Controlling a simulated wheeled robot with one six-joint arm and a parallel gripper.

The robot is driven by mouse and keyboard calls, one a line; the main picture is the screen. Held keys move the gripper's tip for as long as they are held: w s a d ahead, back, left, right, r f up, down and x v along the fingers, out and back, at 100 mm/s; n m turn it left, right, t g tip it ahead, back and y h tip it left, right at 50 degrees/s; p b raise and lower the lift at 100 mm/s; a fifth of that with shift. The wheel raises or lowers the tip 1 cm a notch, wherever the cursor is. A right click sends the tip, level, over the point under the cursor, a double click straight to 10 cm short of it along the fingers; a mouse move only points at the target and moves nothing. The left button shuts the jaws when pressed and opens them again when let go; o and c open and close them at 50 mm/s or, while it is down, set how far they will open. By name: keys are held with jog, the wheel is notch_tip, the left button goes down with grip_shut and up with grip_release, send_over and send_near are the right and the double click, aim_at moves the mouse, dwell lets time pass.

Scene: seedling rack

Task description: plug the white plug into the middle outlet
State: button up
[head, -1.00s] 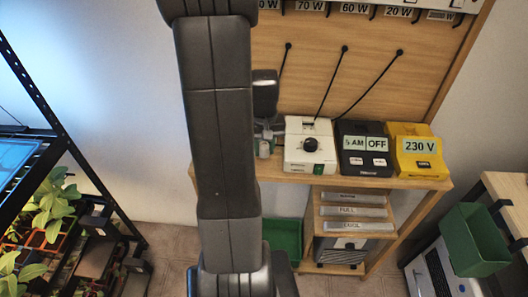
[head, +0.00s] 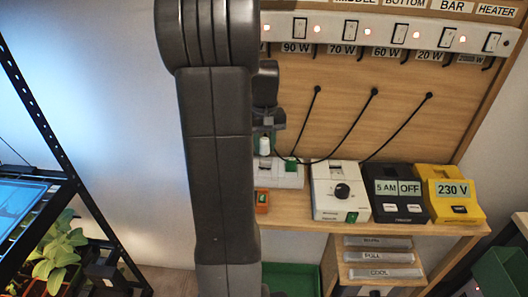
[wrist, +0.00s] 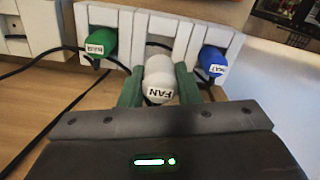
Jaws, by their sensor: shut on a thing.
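The white plug, labelled FAN (wrist: 160,80), is held between the green fingers of my gripper (wrist: 158,92) in the wrist view. My gripper (head: 265,128) is shut on it; the plug (head: 264,146) also shows in the head view, above the white outlet block (head: 281,176). In the wrist view the plug is in line with the middle outlet of the block (wrist: 154,24), between a green plug (wrist: 98,42) at left and a blue plug (wrist: 211,61) at right. The plug hides the middle outlet's face, and I cannot tell whether its tip touches it.
A white dial box (head: 340,190), a black 5 AM/OFF box (head: 398,193) and a yellow 230 V box (head: 452,193) stand right of the block on the wooden shelf. An orange item (head: 262,201) lies before the block. Black cords hang from the back board (head: 350,120).

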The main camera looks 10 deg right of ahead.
aim_at(265, 163)
jog(key=shift+d+f+b, duration=0.1)
jog(key=shift+f+b, duration=0.35)
jog(key=shift+f, duration=0.1)
jog(key=shift+f+b, duration=1.9)
jog(key=shift+f, duration=0.55)
jog(key=shift+s+f, duration=0.25)
jog(key=shift+f, duration=0.2)
jog(key=o, duration=0.9)
jog(key=shift+s, duration=0.1)
jog(key=shift+o, duration=0.8)
jog(key=r, duration=0.8)
jog(key=shift+w+r, duration=0.2)
jog(key=shift+r, duration=0.1)
jog(key=shift+f, duration=0.1)
